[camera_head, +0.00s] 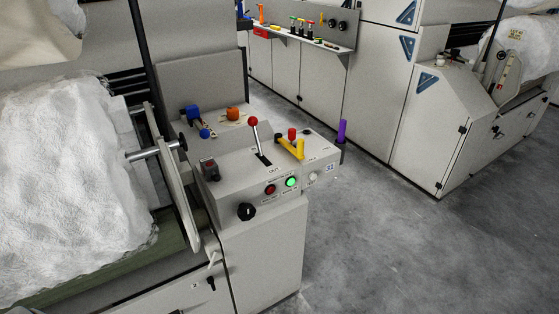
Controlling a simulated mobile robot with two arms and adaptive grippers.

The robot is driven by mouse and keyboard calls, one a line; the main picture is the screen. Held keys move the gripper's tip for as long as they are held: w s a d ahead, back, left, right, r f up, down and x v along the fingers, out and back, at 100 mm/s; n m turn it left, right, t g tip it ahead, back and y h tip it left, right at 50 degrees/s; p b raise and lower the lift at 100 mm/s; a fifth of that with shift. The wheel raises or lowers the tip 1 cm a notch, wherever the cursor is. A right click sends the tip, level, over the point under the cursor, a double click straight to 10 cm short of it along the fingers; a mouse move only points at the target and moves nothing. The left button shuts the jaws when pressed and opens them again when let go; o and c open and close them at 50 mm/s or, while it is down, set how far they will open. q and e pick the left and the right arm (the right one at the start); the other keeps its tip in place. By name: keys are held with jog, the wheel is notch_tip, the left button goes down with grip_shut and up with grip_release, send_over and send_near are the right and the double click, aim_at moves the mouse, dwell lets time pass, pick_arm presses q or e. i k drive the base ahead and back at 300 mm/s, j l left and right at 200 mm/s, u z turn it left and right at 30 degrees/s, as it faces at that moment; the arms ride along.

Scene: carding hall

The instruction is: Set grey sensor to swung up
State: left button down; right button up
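I cannot tell for certain which part is the grey sensor. A small pale grey bent piece (213,258) sits on the machine's side, just left of the control cabinet (262,250), above a small black handle (211,283). It is too small to tell its swing position. Neither of my grippers is in view.
A big white fibre roll (70,185) fills the left. Blue (194,116), orange (232,114) and purple (341,131) parts stand around the cabinet. The front panel has a lit green button (291,182) and a black knob (247,211). Grey floor (385,250) is clear at right.

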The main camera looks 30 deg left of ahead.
aim_at(208, 168)
jog(key=i+z, duration=0.3)
jog(key=i, duration=0.7)
